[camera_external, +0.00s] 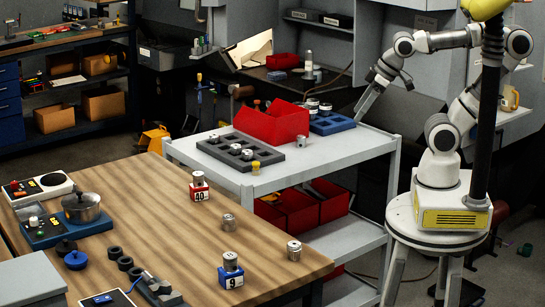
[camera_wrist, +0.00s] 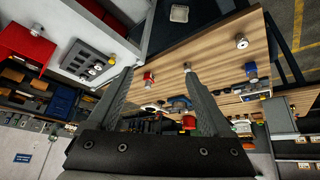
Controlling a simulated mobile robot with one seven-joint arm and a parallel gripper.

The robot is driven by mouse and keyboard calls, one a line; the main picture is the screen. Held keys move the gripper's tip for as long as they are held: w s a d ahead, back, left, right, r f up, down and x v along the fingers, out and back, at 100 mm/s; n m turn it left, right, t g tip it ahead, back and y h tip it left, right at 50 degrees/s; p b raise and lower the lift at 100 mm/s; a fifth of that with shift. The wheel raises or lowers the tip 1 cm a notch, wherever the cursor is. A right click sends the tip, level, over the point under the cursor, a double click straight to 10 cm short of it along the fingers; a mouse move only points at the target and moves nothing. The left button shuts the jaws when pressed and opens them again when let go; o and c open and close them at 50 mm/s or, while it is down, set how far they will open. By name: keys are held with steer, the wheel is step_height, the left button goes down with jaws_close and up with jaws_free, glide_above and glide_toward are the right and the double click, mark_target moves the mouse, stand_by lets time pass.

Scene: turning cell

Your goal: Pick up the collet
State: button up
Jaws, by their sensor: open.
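Small metal cylinders that look like collets stand on the wooden table. One is on a red block marked 40 (camera_external: 199,190), one on a blue block marked 9 (camera_external: 231,274). Two stand directly on the wood, one mid-table (camera_external: 228,222) and one near the right edge (camera_external: 294,250). I cannot tell which is the task's collet. My gripper (camera_external: 364,110) is open and empty, above the cart's back right, well away from the table. In the wrist view, its fingers (camera_wrist: 158,72) are spread, with the red block (camera_wrist: 149,78) appearing between them and a cylinder (camera_wrist: 242,41) farther right.
The white cart (camera_external: 345,150) carries a grey foam tray (camera_external: 226,153) with metal parts, a red bin (camera_external: 272,124) and a blue tray (camera_external: 334,123). A pot (camera_external: 82,207) and black rings (camera_external: 115,253) are on the table's left. The table's middle is mostly clear.

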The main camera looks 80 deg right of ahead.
steer(key=w+a+f+n+t+y+b, duration=0.1)
steer(key=w+a+f+n+t+b, duration=0.15)
steer(key=w+f+b, duration=0.45)
steer(key=w+a+f+n+t+y+b, duration=0.1)
steer(key=w+a+f+n+t+b, duration=0.2)
steer(key=w+f, duration=0.55)
steer(key=n+g+y+b, duration=0.5)
steer(key=n+y+b, duration=0.1)
steer(key=y+b, duration=0.3)
glide_toward(294, 249)
steer(key=f, duration=0.1)
steer(key=w+f, duration=0.1)
steer(key=f, duration=0.1)
steer(key=shift+w+t, duration=0.15)
steer(key=shift+t, duration=0.1)
steer(key=shift+a+f, duration=0.2)
steer(key=shift+a, duration=0.05)
steer(key=b+x, duration=0.2)
steer(key=x, duration=0.4)
steer(key=shift+w+a+b, duration=0.1)
steer(key=shift+b, duration=0.3)
steer(key=shift+w+a, duration=0.15)
steer(key=shift+a, duration=0.05)
jaws_close()
